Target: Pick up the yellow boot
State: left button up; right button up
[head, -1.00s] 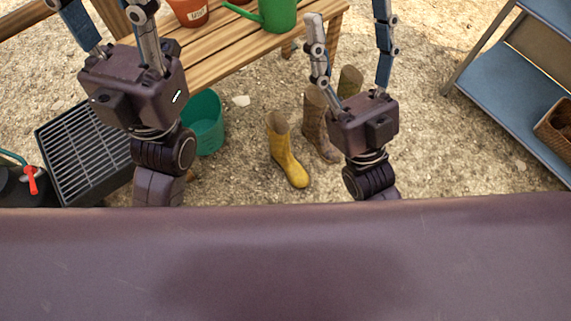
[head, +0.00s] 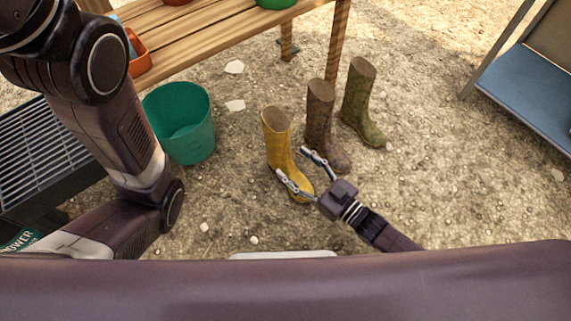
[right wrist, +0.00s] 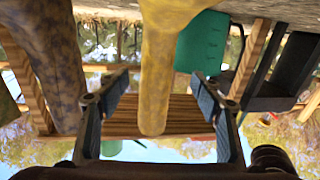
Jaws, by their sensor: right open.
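The yellow boot (head: 277,137) stands upright on the gravel, its toe toward the lower right. My right gripper (head: 291,161) is open and low at the boot, one finger on each side of its lower part in the head view. In the right wrist view, which looks upside down, the yellow boot (right wrist: 160,75) runs between the two spread fingers of the right gripper (right wrist: 160,78). Contact with the boot cannot be made out. My left arm is at the left of the head view, but its gripper is out of frame.
A brown boot (head: 319,115) stands close to the right of the yellow one, and a green boot (head: 358,100) beyond it. A green tub (head: 180,120) is at the left. A wooden bench (head: 215,40) stands behind; a blue shelf (head: 525,95) is at the right.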

aim_at(290, 157)
jog(key=b+x, duration=0.3)
jog(key=x, duration=0.1)
jog(key=shift+w+f+b, duration=0.1)
jog(key=shift+w+b, duration=0.3)
jog(key=shift+w, duration=0.05)
jog(key=shift+w+a, duration=0.3)
jog(key=shift+a, duration=0.05)
jog(key=shift+c, duration=0.4)
jog(key=c, duration=1.3)
jog(key=shift+r, duration=0.25)
jog(key=shift+c, duration=0.7)
